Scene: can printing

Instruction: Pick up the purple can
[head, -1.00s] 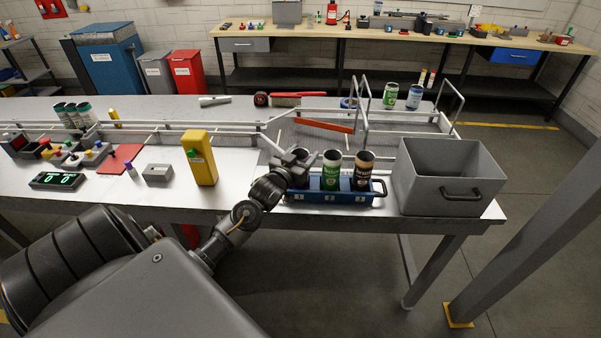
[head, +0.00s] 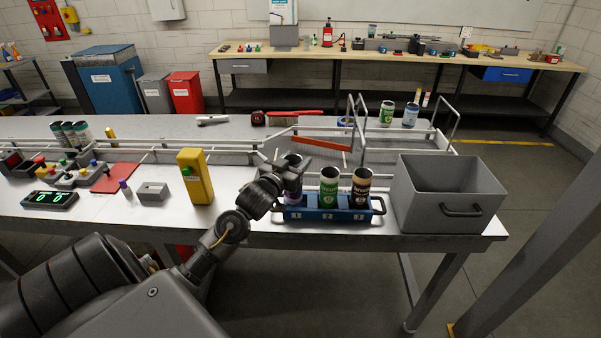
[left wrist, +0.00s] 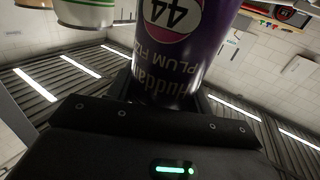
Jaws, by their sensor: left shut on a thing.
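The purple can (head: 292,194) stands in the left slot of the blue carrier (head: 330,215) on the table, beside a green can (head: 329,187) and a black can (head: 361,188). My left gripper (head: 292,168) is shut on the purple can near its top and hides much of it in the head view. In the left wrist view the purple can (left wrist: 185,55) fills the upper middle, with a "44" and "PLUM" label, directly at the gripper. Whether it is lifted off the carrier floor is unclear. My right gripper is not in view.
A grey open bin (head: 448,200) stands right of the carrier. A yellow box (head: 196,177) and a small grey block (head: 152,191) are to the left. White conveyor rails (head: 210,143) run behind.

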